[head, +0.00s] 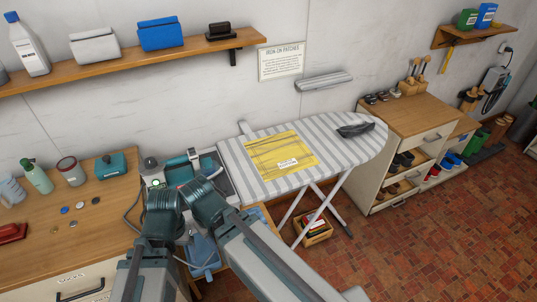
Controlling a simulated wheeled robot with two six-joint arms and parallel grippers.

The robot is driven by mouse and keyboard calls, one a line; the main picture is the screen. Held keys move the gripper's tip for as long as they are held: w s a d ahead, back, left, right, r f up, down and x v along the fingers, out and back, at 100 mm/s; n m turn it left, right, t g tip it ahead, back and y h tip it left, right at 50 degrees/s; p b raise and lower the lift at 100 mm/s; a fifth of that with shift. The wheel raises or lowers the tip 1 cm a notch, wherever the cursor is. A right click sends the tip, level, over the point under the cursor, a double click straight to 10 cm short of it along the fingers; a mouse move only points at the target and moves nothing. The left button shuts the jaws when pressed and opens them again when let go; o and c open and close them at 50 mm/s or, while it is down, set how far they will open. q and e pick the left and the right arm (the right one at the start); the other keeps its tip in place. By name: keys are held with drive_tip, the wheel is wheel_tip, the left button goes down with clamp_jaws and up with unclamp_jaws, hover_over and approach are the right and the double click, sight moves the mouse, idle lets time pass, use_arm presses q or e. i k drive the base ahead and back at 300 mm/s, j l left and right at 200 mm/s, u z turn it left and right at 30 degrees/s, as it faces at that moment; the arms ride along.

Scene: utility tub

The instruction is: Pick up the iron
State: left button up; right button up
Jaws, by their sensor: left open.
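What looks like the iron, with a teal handle (193,155), stands on a grey rest at the left end of the striped ironing board (230,157). A dark cord loops beside it on the left. My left gripper (158,182) is open just left of and in front of the iron. My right gripper (194,182) is close beside it, in front of the iron; its jaws are too hidden to read. The grippers cover part of the iron's lower side. I cannot tell whether either touches it.
A yellow cloth (282,154) and a dark item (355,130) lie on the board. A wooden counter (100,225) at left holds a green bottle (36,177), a jar (70,171) and a teal box (111,166). A shelf (130,60) hangs above. Red tiled floor is free at right.

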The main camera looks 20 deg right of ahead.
sight(159, 177)
drive_tip(key=i+z, duration=0.1)
drive_tip(key=z, duration=0.25)
drive_tip(key=i+z, duration=0.15)
drive_tip(key=z, duration=0.2)
drive_tip(key=i+j+z, duration=0.1)
drive_tip(key=z, duration=0.25)
